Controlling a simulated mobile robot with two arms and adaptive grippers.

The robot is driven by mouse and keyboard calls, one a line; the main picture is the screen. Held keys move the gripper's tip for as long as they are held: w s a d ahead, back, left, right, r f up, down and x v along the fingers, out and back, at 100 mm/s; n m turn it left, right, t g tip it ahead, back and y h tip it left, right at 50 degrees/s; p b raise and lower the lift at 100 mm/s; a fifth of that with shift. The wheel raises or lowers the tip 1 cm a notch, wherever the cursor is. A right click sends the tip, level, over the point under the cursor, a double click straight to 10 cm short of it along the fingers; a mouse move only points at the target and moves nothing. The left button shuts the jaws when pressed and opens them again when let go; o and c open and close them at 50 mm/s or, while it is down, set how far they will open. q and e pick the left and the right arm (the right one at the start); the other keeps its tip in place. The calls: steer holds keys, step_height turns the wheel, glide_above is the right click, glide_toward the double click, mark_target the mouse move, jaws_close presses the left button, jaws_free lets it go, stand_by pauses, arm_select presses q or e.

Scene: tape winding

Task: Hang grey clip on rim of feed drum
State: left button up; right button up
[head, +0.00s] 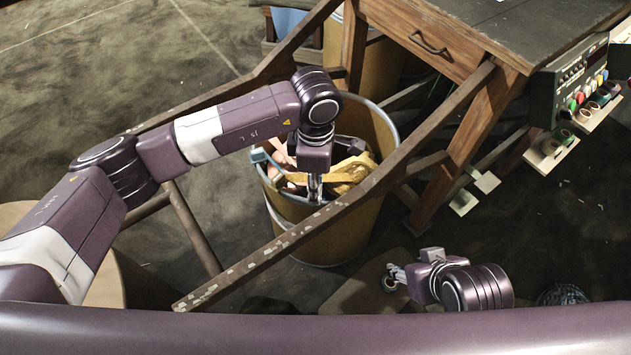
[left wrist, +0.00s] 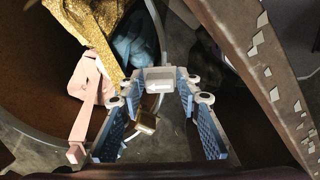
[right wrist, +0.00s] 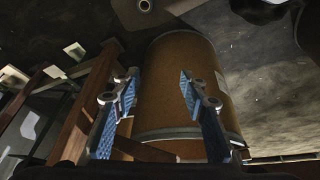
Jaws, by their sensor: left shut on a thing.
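The tan drum (head: 335,240) stands on the floor under the slanting wooden rails; its metal rim (head: 390,125) shows at the top. The drum also shows in the right wrist view (right wrist: 165,90). My left gripper (head: 315,190) points down at the drum's near rim. In the left wrist view its fingertips are shut on a pale grey clip (left wrist: 160,78). The rim (left wrist: 163,40) runs up to the clip there; I cannot tell whether the clip sits over it. My right gripper (head: 391,277) is open and empty, low in front of the drum; its spread fingers show in the right wrist view (right wrist: 155,85).
Yellow patterned cloth (head: 350,175) and a pink piece (left wrist: 90,95) lie at the drum. A worn wooden rail (head: 280,245) crosses close in front of the left gripper. A workbench (head: 500,30) with a control panel (head: 570,85) stands at right. Another drum (head: 375,65) stands behind.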

arm_select(q)
steer(key=shift+f+b, duration=0.65)
steer(key=shift+f, duration=0.1)
steer(key=shift+f+b, duration=0.3)
steer(key=shift+f, duration=0.1)
arm_select(e)
steer(key=w+a+r+t, duration=0.1)
steer(key=w+r+t, duration=0.1)
steer(key=w, duration=0.3)
steer(key=w+a+r+t+y, duration=0.1)
steer(key=w+a+r+t, duration=0.1)
steer(key=w, duration=0.3)
steer(key=shift+a+r+t, duration=0.2)
steer(key=shift+r+t, duration=0.4)
steer(key=shift+r, duration=0.3)
arm_select(q)
steer(key=o, duration=1)
steer(key=shift+r, duration=0.1)
step_height(320, 180, up, 12)
steer(key=shift+f, duration=0.1)
